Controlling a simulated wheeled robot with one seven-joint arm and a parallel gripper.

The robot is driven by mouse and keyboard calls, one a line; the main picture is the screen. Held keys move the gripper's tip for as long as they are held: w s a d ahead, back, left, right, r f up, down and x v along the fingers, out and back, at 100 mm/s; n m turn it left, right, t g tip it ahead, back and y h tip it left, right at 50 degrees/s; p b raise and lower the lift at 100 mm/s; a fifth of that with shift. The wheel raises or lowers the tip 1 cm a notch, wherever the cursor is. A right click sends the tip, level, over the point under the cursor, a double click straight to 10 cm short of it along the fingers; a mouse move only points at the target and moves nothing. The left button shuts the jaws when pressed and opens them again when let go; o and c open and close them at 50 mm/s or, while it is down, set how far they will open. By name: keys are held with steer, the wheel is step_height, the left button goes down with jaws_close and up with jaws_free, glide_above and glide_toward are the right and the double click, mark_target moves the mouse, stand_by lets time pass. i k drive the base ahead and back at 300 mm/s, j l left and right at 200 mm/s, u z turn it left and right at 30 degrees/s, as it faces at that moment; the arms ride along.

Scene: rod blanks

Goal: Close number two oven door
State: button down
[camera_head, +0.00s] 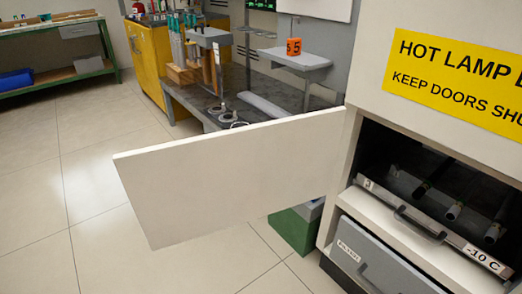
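A flat cream door (230,175) stands wide open, swung out to the left from the left edge of a cream cabinet (375,62). No number shows on the side of the door facing me. The opening beside it is dark inside. In it sits a tray (430,232) with a bar handle, a "-10 C" label and several short cylinders on it. Whether this is oven number two cannot be told from this view. My gripper is not in view.
A yellow sign (461,78) on the cabinet reads "HOT LAMP" and "KEEP DOORS SHU", cut off at the right. A grey drawer (385,265) sits below the opening. A dark workbench (280,98) stands behind the door. Tiled floor (60,215) is clear at left.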

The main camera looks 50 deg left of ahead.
mark_target(179, 191)
steer(key=k+j+z, duration=0.1)
steer(key=j, duration=0.4)
steer(key=k+j, duration=0.2)
steer(key=j, duration=0.25)
steer(key=k+j+z, duration=0.15)
steer(key=j, duration=0.3)
steer(key=k+j, duration=0.2)
steer(key=j, duration=0.3)
steer(key=k+j+z, duration=0.15)
steer(key=j, duration=0.3)
steer(key=k+j+z, duration=0.1)
steer(key=k+j, duration=0.15)
steer(key=j, duration=0.15)
steer(key=k+j, duration=0.25)
steer(key=j, duration=0.15)
steer(key=i+j+z, duration=0.05)
